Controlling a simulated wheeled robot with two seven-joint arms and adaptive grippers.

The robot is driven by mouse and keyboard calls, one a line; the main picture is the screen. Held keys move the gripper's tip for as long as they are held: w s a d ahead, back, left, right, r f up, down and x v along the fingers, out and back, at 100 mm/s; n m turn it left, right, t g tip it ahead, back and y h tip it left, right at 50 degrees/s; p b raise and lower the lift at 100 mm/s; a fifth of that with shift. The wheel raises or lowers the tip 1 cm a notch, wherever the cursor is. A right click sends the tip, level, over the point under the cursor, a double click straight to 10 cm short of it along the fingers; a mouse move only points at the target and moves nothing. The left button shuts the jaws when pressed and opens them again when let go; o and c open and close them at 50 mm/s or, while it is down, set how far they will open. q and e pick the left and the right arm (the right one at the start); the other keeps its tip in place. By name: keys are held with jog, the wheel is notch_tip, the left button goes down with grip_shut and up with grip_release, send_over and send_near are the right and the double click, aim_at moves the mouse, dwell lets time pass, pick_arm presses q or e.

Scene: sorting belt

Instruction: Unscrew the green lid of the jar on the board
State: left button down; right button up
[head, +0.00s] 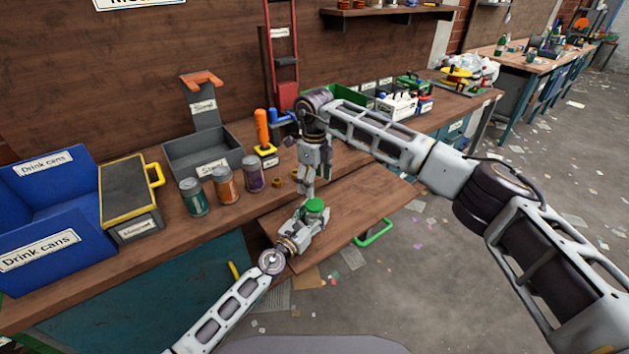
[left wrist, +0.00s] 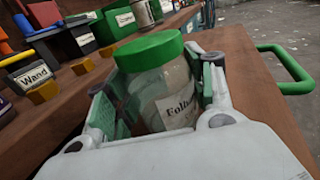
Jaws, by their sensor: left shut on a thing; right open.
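The jar is clear glass with a paper label; its body (left wrist: 165,92) fills the middle of the left wrist view. Its green lid (left wrist: 149,50) sits on top, and it also shows in the head view (head: 315,205). My left gripper (head: 308,220) is shut around the jar's body, with a finger on either side, below the lid. The jar stands upright or slightly tilted over the wooden board (head: 345,225). My right gripper (head: 310,190) is open, pointing down just above and behind the lid, apart from it. Most of the jar's body is hidden in the head view.
Several cans, including an orange one (head: 224,186), stand left on the bench. A grey bin (head: 200,155), a blue drink-cans bin (head: 50,215) and a yellow-handled box (head: 130,200) are behind. A green handle (head: 373,233) sticks out from the board's right edge.

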aim_at(314, 203)
jog(key=m, duration=2.6)
jog(key=shift+m, duration=0.3)
dwell(0.4)
jog(key=shift+f, duration=0.1)
jog(key=shift+f, duration=3.95)
